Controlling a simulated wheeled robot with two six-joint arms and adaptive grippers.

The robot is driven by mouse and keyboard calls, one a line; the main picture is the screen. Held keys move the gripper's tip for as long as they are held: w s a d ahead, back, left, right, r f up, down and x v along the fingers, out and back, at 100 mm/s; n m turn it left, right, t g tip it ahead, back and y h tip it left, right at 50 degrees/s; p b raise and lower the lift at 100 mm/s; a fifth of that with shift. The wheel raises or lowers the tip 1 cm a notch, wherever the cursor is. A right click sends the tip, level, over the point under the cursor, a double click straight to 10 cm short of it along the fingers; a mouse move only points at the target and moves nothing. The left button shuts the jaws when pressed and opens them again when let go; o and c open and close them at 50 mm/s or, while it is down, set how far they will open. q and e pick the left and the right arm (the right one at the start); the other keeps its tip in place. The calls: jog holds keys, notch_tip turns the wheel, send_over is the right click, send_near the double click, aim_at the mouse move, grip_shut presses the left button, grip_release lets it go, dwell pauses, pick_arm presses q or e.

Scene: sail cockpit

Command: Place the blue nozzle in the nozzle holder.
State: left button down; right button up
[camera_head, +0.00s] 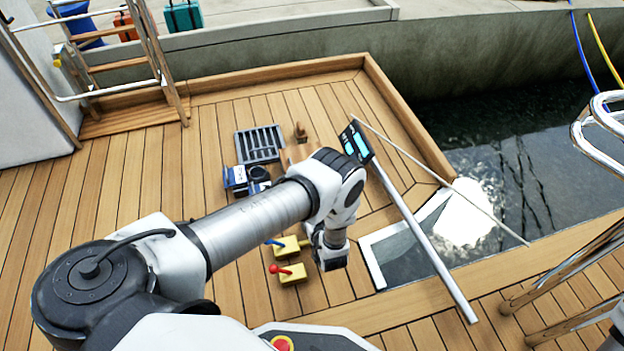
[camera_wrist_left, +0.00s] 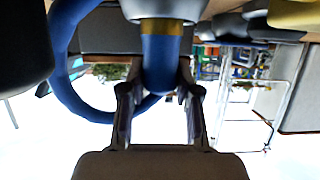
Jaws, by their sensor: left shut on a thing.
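In the left wrist view my left gripper (camera_wrist_left: 158,96) is shut on the blue nozzle (camera_wrist_left: 161,58), a thick blue tube with a gold band. A finger stands on each side of it. In the head view my left arm reaches over the deck, and the left gripper (camera_head: 331,254) points down near two yellow blocks; the nozzle does not show clearly there. I cannot make out for certain which thing is the nozzle holder. My right gripper is not in view.
One yellow block (camera_head: 287,246) has a blue lever, the other (camera_head: 290,275) a red one. A dark grate (camera_head: 259,144) and a blue-white box (camera_head: 236,180) lie farther back. A grey pole (camera_head: 425,242) slants over a framed hatch (camera_head: 373,262). Water lies at the right.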

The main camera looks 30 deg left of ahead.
pick_arm(q)
jog(key=shift+f, duration=0.1)
jog(key=c, duration=0.8)
grip_release()
jog(key=shift+r, duration=0.3)
jog(key=p+v, duration=0.6)
jog(key=v, duration=0.6)
jog(key=s+r+m+g+h, duration=0.3)
jog(key=s, duration=0.4)
jog(key=s+r+m+g+h, duration=0.3)
jog(key=s+r+h, duration=0.1)
jog(key=s, duration=0.3)
jog(key=s+r+m+g+h, duration=0.2)
jog(key=s+r+m+h, duration=0.1)
jog(key=s, duration=0.4)
jog(key=shift+r+g+h, duration=0.3)
jog(key=shift+r+g, duration=0.1)
jog(key=shift+r, duration=0.15)
